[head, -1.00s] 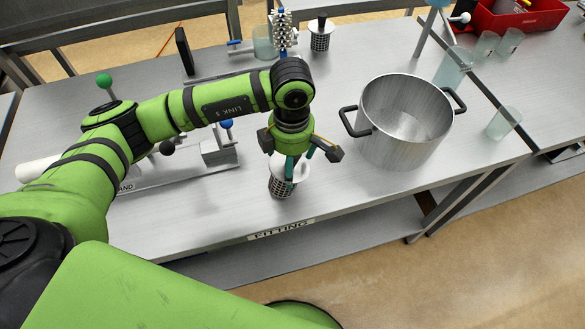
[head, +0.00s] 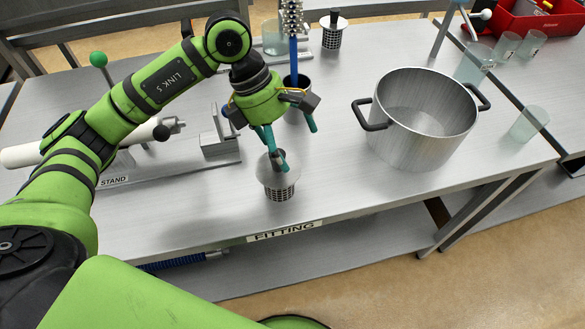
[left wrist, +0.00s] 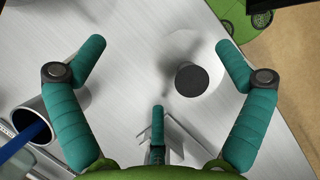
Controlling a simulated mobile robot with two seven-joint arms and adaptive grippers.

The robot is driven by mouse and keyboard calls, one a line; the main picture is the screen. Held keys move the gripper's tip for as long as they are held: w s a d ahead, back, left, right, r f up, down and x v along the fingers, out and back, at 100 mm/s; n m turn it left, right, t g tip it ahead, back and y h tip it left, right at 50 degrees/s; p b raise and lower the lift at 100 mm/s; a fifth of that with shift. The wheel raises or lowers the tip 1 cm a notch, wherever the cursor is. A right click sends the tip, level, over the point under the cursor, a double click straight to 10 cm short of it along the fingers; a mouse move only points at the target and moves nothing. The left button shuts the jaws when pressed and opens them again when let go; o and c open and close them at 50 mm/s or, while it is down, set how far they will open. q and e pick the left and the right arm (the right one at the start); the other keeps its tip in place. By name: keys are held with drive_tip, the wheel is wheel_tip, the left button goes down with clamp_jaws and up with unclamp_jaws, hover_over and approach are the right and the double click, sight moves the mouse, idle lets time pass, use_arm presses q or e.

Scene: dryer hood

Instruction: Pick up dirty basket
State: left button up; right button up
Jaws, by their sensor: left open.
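A small perforated metal basket (head: 280,192) stands near the front edge of the table, above the FITTING label. A pale round rim and a dark upright handle top it. In the left wrist view the basket (left wrist: 191,80) shows from above as a dark round handle end over a pale disc. My left gripper (head: 291,150) is open just above and behind it, its teal fingers spread and partly covering the handle. In the wrist view the handle lies between the spread fingers, right of centre. A second similar basket (head: 332,38) stands at the back. I cannot tell which basket is dirty.
A large steel pot (head: 420,130) with two black handles stands to the right. Behind my gripper, a dark cup (head: 298,108) holds a blue-handled brush (head: 293,60). A metal stand (head: 190,165) lies left. Glasses (head: 505,45) and a red bin (head: 530,18) are back right.

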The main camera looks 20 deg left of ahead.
sight(296, 161)
use_arm(q)
drive_tip(key=p+x, duration=0.2)
drive_tip(key=x, duration=0.1)
drive_tip(key=shift+w+d+f, duration=0.1)
drive_tip(key=shift+d+f, duration=0.05)
drive_tip(key=shift+f, duration=0.2)
drive_tip(key=shift+d+f, duration=0.2)
drive_tip(key=shift+f, duration=0.3)
drive_tip(key=c, duration=0.9)
